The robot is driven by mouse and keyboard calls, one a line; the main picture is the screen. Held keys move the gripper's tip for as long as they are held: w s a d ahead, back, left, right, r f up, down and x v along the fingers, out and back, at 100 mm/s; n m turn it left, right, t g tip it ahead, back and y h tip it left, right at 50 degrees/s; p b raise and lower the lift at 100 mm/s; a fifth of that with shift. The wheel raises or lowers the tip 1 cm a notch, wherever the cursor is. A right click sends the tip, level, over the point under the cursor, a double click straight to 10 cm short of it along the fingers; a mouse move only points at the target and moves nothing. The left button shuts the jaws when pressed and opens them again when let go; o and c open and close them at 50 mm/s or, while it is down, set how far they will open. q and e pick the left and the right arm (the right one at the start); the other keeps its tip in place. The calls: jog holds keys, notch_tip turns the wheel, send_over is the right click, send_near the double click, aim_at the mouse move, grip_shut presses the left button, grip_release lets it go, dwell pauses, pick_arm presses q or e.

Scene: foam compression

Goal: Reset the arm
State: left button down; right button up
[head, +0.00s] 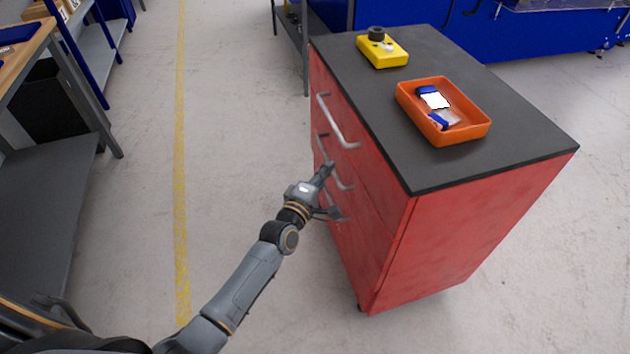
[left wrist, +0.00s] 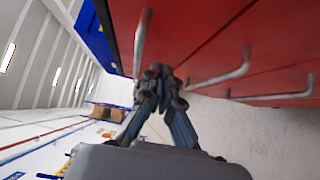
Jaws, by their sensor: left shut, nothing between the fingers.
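My left gripper (head: 331,188) is in front of the drawer side of the red cabinet (head: 440,250), close to its middle and lower handles. In the left wrist view my left gripper (left wrist: 160,76) has its fingers drawn together with nothing between them, near the red drawer fronts (left wrist: 215,35). I cannot tell whether it touches a handle. The top handle (head: 338,122) is clear of the gripper; the lower handles are partly hidden by it. The drawers look closed. My right gripper is not in view.
On the dark cabinet top (head: 490,163) are an orange tray (head: 465,138) with blue and white items and a yellow box (head: 383,56) with a dark knob. The floor (head: 230,120) between is clear, with a yellow line.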

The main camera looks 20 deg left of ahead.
pick_arm(q)
jog(key=s+a+f+m+g, duration=0.1)
jog(key=s+f+m+g, duration=0.2)
jog(key=s+f, duration=0.55)
jog(key=s+a+f+m+g+y, duration=0.1)
jog(key=s+f+m+g, duration=0.3)
jog(key=f, duration=0.7)
jog(key=s+a+f+m+g, duration=0.1)
jog(key=s+a+f+m, duration=0.1)
jog(key=s+f, duration=0.7)
jog(key=s+a+f+m+g, duration=0.1)
jog(key=s+f+m+g, duration=0.2)
jog(key=s+f, duration=0.3)
jog(key=s+a+f+m+g+y+p, duration=0.1)
jog(key=s+f, duration=0.5)
jog(key=s, duration=1)
jog(key=s+a+f+m+g+y, duration=0.1)
jog(key=s+f+m+g, duration=0.3)
jog(key=s, duration=0.7)
notch_tip(320, 180, down, 2)
jog(key=shift+s+a+m+g, duration=0.25)
jog(key=shift+a+m, duration=0.35)
jog(key=shift+a, duration=0.3)
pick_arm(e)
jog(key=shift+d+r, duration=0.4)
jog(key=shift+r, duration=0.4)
